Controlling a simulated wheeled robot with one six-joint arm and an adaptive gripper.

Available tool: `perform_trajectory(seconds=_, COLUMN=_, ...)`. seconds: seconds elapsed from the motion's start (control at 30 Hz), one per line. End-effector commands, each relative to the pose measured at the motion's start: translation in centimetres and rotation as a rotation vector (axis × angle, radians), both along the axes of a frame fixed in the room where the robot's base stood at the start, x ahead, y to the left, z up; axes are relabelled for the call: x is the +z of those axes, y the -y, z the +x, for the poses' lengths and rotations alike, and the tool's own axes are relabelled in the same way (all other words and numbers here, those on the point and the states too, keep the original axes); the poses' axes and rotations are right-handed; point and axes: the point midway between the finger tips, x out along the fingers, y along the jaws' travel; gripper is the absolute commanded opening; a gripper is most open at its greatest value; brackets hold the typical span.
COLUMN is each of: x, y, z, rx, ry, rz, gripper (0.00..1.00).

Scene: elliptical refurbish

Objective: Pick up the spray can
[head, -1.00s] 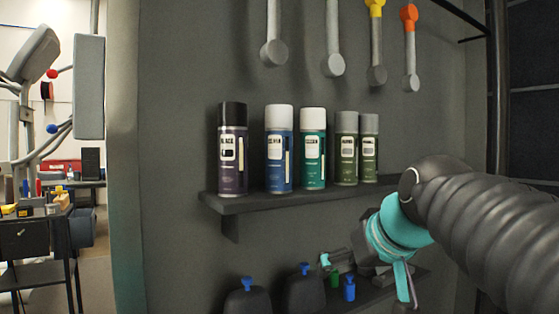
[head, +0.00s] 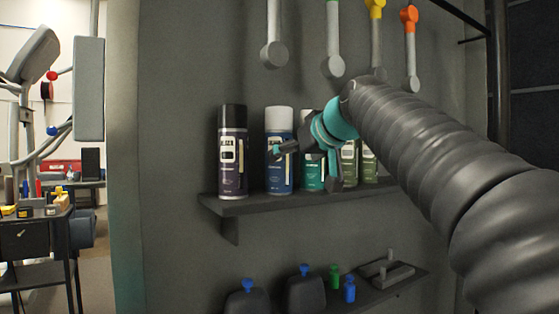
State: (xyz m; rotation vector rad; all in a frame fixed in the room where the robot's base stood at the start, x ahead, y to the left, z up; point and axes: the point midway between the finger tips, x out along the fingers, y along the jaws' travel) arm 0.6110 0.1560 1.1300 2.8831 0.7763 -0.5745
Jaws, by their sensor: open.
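Several spray cans stand upright in a row on a dark wall shelf (head: 225,205). From the left come a purple can with a black cap (head: 233,150), a blue can with a white cap (head: 279,178), a teal can (head: 313,178) and two olive cans (head: 349,165) at the right. My gripper (head: 306,166) is open and empty. Its fingers show in front of the blue and teal cans, one over the blue can's label and one low by the teal can. My arm and gripper hide much of the teal and olive cans. I cannot tell whether the gripper touches any can.
A lower shelf (head: 385,293) holds dark containers (head: 305,293) with blue caps and small blue and green bottles (head: 349,290). Grey rods with coloured ends (head: 409,50) hang on the wall above. A cart (head: 38,235) stands far left. The wall left of the cans is clear.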

Motion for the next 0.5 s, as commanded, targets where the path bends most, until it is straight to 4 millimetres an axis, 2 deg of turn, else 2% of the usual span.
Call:
perform_trajectory(seconds=0.1, x=-0.6, y=-0.8, z=1.4, rx=0.000, ry=-0.001, rz=-0.001, gripper=0.97)
perform_trajectory(seconds=0.5, x=-2.1, y=-2.0, z=3.2, rx=0.000, ry=-0.002, rz=-0.001, gripper=0.97)
